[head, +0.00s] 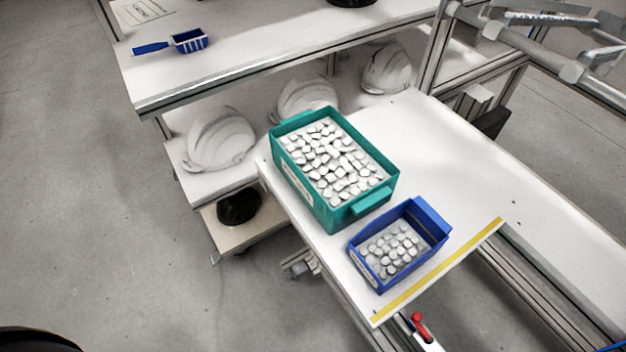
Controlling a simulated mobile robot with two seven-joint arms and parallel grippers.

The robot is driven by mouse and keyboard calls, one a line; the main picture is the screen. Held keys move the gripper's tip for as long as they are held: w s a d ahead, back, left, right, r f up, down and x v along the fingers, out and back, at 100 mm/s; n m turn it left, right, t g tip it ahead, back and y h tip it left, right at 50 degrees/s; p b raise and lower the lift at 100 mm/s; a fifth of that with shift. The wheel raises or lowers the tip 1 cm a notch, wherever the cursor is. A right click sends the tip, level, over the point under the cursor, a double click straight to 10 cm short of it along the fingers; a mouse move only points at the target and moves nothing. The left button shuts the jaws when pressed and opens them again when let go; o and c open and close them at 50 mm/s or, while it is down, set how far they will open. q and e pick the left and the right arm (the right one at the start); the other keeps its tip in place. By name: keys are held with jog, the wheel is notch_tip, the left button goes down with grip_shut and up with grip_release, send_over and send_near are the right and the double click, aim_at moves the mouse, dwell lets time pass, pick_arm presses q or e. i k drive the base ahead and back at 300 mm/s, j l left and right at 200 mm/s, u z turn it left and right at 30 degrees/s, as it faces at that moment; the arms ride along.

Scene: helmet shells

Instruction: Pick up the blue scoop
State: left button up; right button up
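The blue scoop (187,41) lies on the white upper shelf (235,55) at the upper left in the head view. Neither of my grippers can be made out in the head view, and nothing is touching the scoop.
A green bin (334,219) and a smaller blue bin (365,276), both with white pieces, stand on the white table (455,150). White helmet shells (219,138) sit below the upper shelf. Metal framing (436,45) rises at the right.

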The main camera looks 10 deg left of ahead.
aim_at(193, 40)
jog(key=k+j+z, duration=0.25)
jog(key=k+j, duration=0.15)
jog(key=k+j+z, duration=0.3)
jog(key=k+j, duration=0.35)
jog(key=j, duration=0.1)
